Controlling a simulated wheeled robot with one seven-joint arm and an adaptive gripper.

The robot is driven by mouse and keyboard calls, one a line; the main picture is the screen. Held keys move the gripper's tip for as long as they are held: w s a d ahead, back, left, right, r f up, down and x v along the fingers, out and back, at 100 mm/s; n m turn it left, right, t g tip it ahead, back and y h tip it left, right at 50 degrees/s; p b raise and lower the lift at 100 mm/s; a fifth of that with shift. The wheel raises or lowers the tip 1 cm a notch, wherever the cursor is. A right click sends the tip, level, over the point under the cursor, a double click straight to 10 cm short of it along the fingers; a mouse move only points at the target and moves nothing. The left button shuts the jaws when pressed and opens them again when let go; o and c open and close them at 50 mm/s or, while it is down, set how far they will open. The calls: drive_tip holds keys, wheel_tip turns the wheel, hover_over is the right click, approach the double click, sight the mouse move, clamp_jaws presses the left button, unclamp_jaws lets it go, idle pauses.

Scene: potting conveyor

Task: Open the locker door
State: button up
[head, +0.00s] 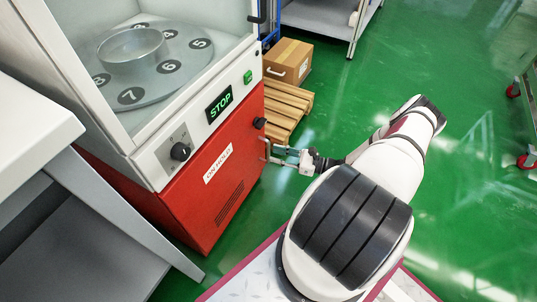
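The red locker door (214,185) forms the lower front of the machine on the left, with a white label and a vent grille. It looks closed. A thin metal handle (265,149) stands out near its right edge, below a black knob (259,123). My gripper (279,155) is at this handle, reaching in from the right. Its fingertips overlap the handle in the picture. The fingers are small here, so I cannot tell whether they grip the handle or are only beside it.
Above the door are a dial (180,151), a lit STOP display (219,104) and a glass enclosure with a numbered turntable (186,58). A pallet (284,103) and cardboard box (288,62) stand behind my gripper. A grey bench (35,118) is at left. Green floor at right is open.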

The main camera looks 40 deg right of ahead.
sight(268, 162)
drive_tip(key=shift+b+x, duration=0.35)
drive_tip(key=shift+x, duration=1.65)
drive_tip(key=shift+c, duration=0.2)
clamp_jaws()
